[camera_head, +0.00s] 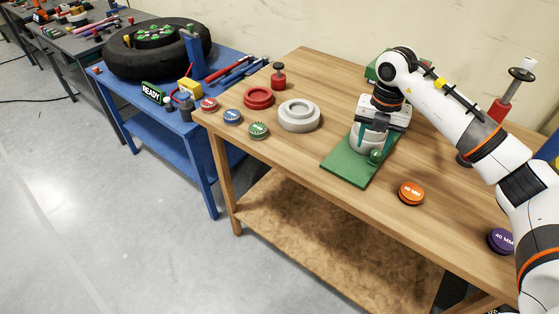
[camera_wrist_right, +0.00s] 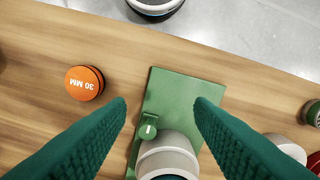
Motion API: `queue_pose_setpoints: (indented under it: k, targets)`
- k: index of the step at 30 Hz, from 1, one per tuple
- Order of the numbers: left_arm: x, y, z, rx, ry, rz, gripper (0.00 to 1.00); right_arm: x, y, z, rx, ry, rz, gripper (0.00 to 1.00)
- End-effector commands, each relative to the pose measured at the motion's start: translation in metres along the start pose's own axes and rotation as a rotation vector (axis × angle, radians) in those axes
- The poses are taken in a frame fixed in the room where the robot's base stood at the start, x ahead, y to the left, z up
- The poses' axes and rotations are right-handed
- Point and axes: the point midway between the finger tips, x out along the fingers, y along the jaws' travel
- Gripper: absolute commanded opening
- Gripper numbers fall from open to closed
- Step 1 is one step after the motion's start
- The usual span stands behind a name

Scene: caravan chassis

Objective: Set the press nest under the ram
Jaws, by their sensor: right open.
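A pale grey round piece (camera_head: 364,146), which looks like the press nest, stands upright on the green press base plate (camera_head: 346,167). It also shows in the right wrist view (camera_wrist_right: 168,145), low between the fingers. A small green knob (camera_head: 376,156) sits beside it on the plate. My right gripper (camera_head: 372,142) is open, pointing down, with its teal fingers on either side of the grey piece; I cannot tell whether they touch it. The gripper and arm hide most of the press and its ram; a green part (camera_head: 371,73) shows behind. My left gripper is not in view.
A wide pale grey ring (camera_head: 299,116), a red ring (camera_head: 258,97) and several small coloured discs lie left on the wooden table (camera_head: 290,150). An orange 30 MM disc (camera_head: 411,192) and a purple 40 MM disc (camera_head: 501,240) lie right. A red-handled tool (camera_head: 508,95) stands behind my arm.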

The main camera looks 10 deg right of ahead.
Motion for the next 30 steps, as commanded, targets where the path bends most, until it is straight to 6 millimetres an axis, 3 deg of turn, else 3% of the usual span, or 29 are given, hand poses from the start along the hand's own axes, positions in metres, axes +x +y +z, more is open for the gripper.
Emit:
queue_pose_setpoints:
  k: [4,18,30]
  targets:
    - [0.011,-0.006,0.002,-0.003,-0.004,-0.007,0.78,-0.030,-0.001,0.000,-0.001,0.004,-0.004,0.48]
    - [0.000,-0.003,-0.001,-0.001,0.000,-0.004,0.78,0.005,-0.077,0.050,-0.440,-0.076,-0.349,0.48]
    - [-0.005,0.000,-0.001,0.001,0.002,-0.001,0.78,0.011,-0.137,0.102,-0.747,-0.052,-0.725,0.48]
